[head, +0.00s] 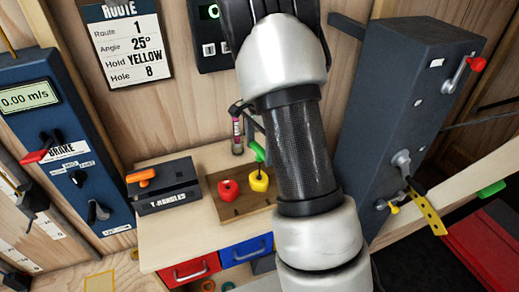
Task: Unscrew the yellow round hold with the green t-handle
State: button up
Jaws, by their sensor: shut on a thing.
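The yellow round hold (259,181) sits on the right part of a small wooden board (237,208) on the workbench. The green t-handle (257,151) stands above it, slightly tilted, its shaft running down to the hold's middle. My arm crosses the middle of the head view and covers most of my gripper (256,132). Only dark parts show left of the arm, at the green handle's top. The gripper appears shut on that handle; the fingertips themselves are not clear. The bolt and the depth of the handle's tip are hidden.
A red hold (228,188) lies left of the yellow one. A dark T-HANDLES box (165,190) with an orange handle (142,178) stands further left. A pink tube (237,136) is behind the board. A tall dark cabinet (405,110) rises at right.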

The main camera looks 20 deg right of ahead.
jog(key=shift+r+p, duration=0.45)
jog(key=shift+r, duration=0.45)
jog(key=shift+r+m+p, duration=0.25)
jog(key=shift+m+p, duration=0.45)
jog(key=shift+m, duration=0.4)
jog(key=m, duration=0.4)
jog(key=shift+f, duration=0.3)
jog(key=m, duration=0.2)
jog(key=shift+m, duration=0.3)
